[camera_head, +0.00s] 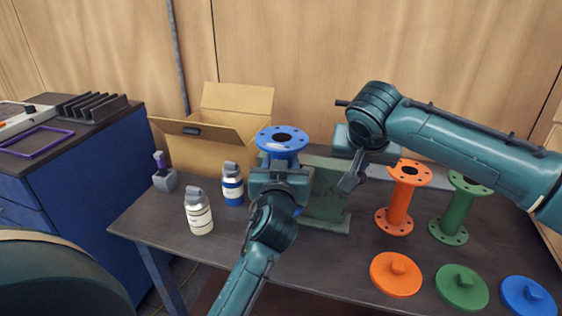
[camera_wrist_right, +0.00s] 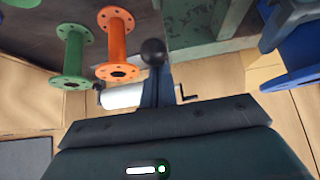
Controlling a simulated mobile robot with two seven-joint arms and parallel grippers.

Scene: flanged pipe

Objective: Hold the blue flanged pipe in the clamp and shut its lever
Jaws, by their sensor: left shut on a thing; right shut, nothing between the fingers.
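The blue flanged pipe (camera_head: 283,139) stands upright at the green-grey clamp (camera_head: 328,195); its top flange shows and its lower part is hidden. My left gripper (camera_head: 281,178) is shut on the pipe below that flange. The pipe also shows at the right edge of the right wrist view (camera_wrist_right: 298,50). My right gripper (camera_head: 348,184) is shut and empty, just right of the pipe and over the clamp. A black ball knob (camera_wrist_right: 153,51), seemingly the lever's, is at its fingertips in the right wrist view; I cannot tell whether they touch. The lever is hidden in the head view.
An orange flanged pipe (camera_head: 399,200) and a green one (camera_head: 457,212) stand to the right. Orange (camera_head: 396,275), green (camera_head: 462,288) and blue (camera_head: 527,297) discs lie in front. Two bottles (camera_head: 199,213) and an open cardboard box (camera_head: 215,135) are on the left.

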